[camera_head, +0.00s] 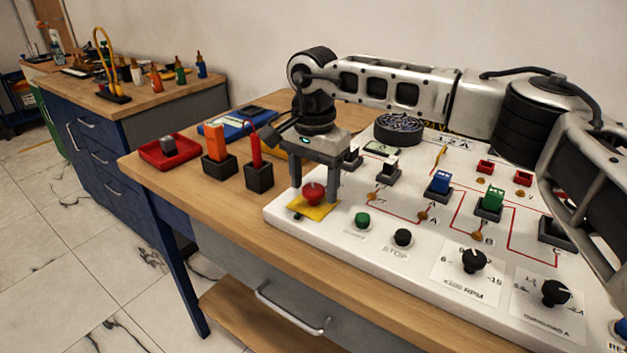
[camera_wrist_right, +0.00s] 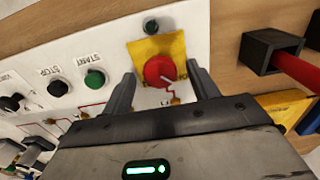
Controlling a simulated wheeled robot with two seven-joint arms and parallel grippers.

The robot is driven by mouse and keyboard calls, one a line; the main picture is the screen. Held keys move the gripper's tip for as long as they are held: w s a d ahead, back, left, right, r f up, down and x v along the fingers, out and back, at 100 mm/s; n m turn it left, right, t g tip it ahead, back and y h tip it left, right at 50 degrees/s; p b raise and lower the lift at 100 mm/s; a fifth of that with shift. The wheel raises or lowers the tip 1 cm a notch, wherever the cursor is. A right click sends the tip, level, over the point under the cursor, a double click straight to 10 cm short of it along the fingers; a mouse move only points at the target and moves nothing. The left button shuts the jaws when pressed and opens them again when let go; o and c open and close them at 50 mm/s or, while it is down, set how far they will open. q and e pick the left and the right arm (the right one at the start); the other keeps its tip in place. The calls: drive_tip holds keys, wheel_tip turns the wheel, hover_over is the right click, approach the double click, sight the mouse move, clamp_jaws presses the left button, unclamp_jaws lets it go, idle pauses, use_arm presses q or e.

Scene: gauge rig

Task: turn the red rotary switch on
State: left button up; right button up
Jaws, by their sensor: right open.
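The red rotary switch (camera_head: 313,194) sits on a yellow plate (camera_head: 318,211) at the near left corner of the white panel (camera_head: 330,236). My left gripper is not in view.
A green button (camera_head: 362,220) and a black button (camera_head: 403,237) sit right of the switch. Black knobs (camera_head: 474,261) are farther right. Dark holders with an orange block (camera_head: 215,142) and a red probe (camera_head: 255,150) stand left of my gripper.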

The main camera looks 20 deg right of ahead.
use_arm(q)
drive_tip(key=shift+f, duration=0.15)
use_arm(e)
drive_tip(key=c, duration=1)
drive_tip(key=shift+m, duration=0.3)
drive_tip(key=m, duration=0.3)
drive_tip(key=shift+m+p, duration=0.3)
drive_tip(key=m, duration=0.9)
drive_tip(key=shift+m+p, duration=0.35)
drive_tip(key=shift+m, duration=0.05)
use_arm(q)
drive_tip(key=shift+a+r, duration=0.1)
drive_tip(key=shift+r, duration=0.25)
use_arm(e)
drive_tip(key=shift+m, duration=1.9)
